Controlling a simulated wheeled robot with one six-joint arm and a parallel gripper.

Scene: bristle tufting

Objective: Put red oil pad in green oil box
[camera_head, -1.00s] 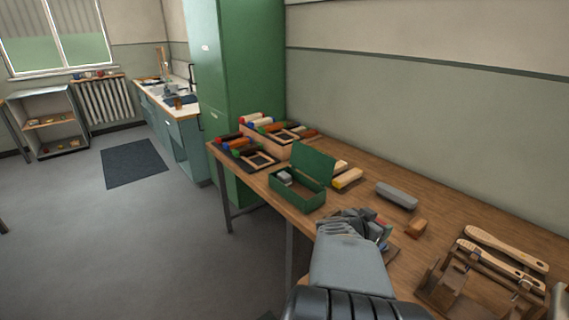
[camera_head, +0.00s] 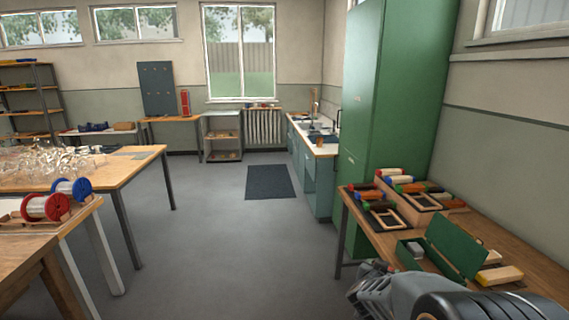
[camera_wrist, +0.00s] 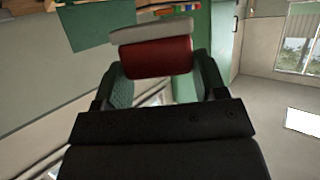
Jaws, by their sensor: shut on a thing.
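The red oil pad (camera_wrist: 157,57) is between the fingers of my gripper (camera_wrist: 160,82) in the wrist view, and my gripper is shut on it. A pale grey-white layer runs along the pad's far edge. In the head view my gripper (camera_head: 370,278) is at the lower right, beside the bench's front edge; the pad is hidden there. The green oil box (camera_head: 434,267) stands on the bench with its lid raised, just above and to the right of my gripper. A small light grey block (camera_head: 415,250) lies inside the box at its left end.
The wooden bench (camera_head: 362,229) holds coloured rolls and dark frames (camera_head: 388,217) behind the box. A yellowish block (camera_head: 499,275) lies right of it. A tall green cabinet (camera_head: 395,100) stands behind. A table with red and blue spools (camera_head: 47,206) is left; the floor between is clear.

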